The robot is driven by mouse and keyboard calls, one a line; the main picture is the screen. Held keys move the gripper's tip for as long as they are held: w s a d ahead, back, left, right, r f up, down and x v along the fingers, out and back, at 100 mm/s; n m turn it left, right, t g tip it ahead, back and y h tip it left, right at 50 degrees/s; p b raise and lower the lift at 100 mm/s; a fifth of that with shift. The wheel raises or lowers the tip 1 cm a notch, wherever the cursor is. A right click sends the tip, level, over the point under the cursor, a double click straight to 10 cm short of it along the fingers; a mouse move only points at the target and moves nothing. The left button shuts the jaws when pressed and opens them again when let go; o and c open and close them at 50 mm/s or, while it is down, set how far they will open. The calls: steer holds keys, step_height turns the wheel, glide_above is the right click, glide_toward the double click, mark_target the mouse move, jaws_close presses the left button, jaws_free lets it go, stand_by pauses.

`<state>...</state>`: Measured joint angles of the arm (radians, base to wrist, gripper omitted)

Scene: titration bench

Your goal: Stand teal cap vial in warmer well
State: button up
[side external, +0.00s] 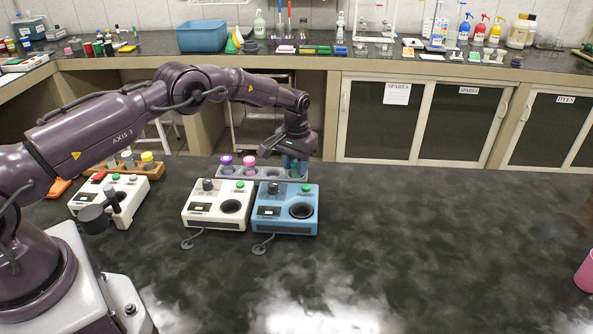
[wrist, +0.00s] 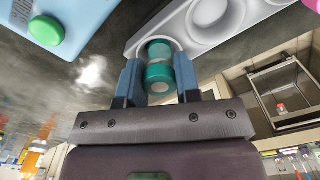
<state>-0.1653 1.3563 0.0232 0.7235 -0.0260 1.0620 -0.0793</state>
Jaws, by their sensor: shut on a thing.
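The teal cap vial (wrist: 158,72) is between the blue fingers of my gripper (wrist: 158,80), which is shut on it at the cap. Its far end meets the right-end hole of the grey rack (side external: 217,173); I cannot tell how deep it sits. In the side view my gripper (side external: 294,164) is over that rack end and mostly hides the vial. A blue device (side external: 268,222) with a round dark well (side external: 301,211) stands in front of the rack. A white device (side external: 203,212) with a similar dark well (side external: 231,206) stands to its left. Both wells look empty.
A purple-capped vial (side external: 226,161) and a pink-capped vial (side external: 249,162) stand in the rack. Another white device (side external: 128,204) and a wooden rack (side external: 151,172) are further left. A pink cup (side external: 587,273) is at the right edge. The bench right of the blue device is clear.

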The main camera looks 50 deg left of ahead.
mark_target(294, 160)
steer(key=shift+r, duration=3.75)
steer(key=shift+a+r, duration=0.1)
steer(key=shift+r, duration=0.25)
steer(key=s+r, duration=0.4)
steer(key=s, duration=0.9)
steer(key=shift+n, duration=0.3)
steer(key=shift+s+d+f, duration=0.3)
steer(key=shift+s+f, duration=0.95)
steer(key=shift+s+d+f, duration=0.25)
steer(key=shift+s+f, duration=0.95)
steer(key=shift+s+d+f, duration=0.3)
steer(key=shift+s+f, duration=0.95)
steer(key=shift+f, duration=1.7)
